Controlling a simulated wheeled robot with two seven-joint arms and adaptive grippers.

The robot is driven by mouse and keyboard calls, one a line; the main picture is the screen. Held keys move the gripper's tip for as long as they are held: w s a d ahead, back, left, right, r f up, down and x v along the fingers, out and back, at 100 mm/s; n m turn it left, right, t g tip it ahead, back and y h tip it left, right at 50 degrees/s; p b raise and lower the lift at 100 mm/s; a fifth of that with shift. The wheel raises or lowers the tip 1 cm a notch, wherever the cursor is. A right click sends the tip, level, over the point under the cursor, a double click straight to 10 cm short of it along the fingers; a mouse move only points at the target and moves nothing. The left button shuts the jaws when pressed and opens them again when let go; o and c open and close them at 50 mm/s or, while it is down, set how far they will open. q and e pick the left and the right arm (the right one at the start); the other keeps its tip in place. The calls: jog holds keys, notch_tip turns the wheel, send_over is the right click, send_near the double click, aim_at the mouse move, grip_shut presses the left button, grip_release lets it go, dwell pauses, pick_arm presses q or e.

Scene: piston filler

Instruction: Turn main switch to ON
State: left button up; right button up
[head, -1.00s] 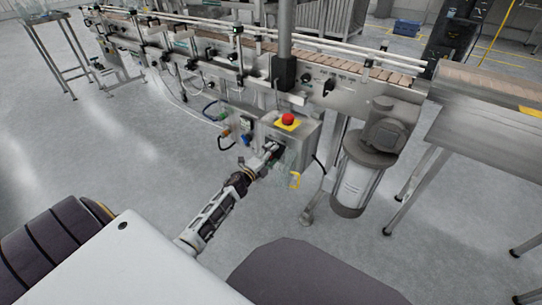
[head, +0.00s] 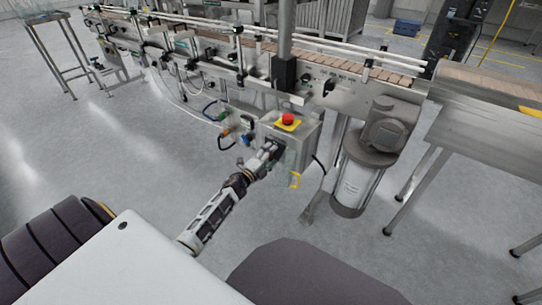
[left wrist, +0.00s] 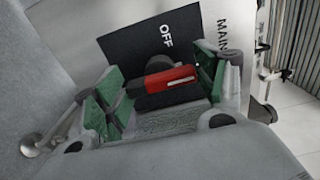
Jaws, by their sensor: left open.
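The main switch (left wrist: 170,78) shows in the left wrist view as a red handle with a white mark, lying nearly level across the picture. Its black plate (left wrist: 125,47) reads OFF above the handle, and the word MAIN shows at upper right; no ON lettering is visible. My left gripper (left wrist: 158,88) is open, its green-padded fingers on either side of the handle; I cannot tell whether they touch it. In the head view, my left gripper (head: 270,153) is at the front of the grey control box (head: 301,143) and hides the switch. My right gripper is not in view.
A red emergency stop button (head: 288,119) on a yellow plate tops the box. Cables and connectors (head: 226,132) sit left of it. A motor (head: 388,128) stands to the right, and the conveyor (head: 340,88) runs behind. The floor in front is open.

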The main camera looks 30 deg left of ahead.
pick_arm(q)
jog(key=s, duration=1.1)
jog(key=shift+s+a, duration=0.2)
jog(key=shift+a, duration=0.2)
jog(key=shift+r+n+y, duration=0.1)
jog(key=shift+n+y, duration=0.2)
dwell(0.5)
